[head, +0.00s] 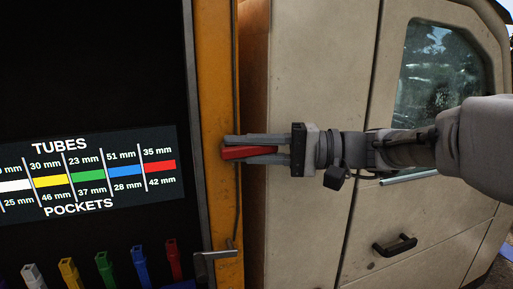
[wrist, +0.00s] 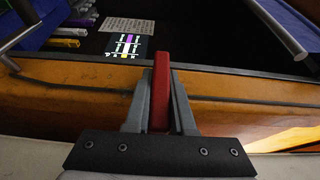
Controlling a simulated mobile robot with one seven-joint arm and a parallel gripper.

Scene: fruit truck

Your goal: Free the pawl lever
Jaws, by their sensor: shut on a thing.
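My gripper (head: 229,146) reaches in from the right, in front of the orange post (head: 214,80) in the head view. Its jaws are shut on a red lever (head: 247,152), a straight bar that I take to be the pawl lever. In the wrist view the red lever (wrist: 161,85) stands between the two grey fingers of my gripper (wrist: 160,78) and sticks out past their tips. Its far end lies against the dark edge above the orange panel (wrist: 80,85). Where the lever joins the truck is hidden.
A label board (head: 85,172) hangs in the dark opening at left. Several coloured tubes (head: 103,268) stand below it. A grey latch (head: 215,254) sits low on the post. The cab door handle (head: 394,246) juts out at lower right.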

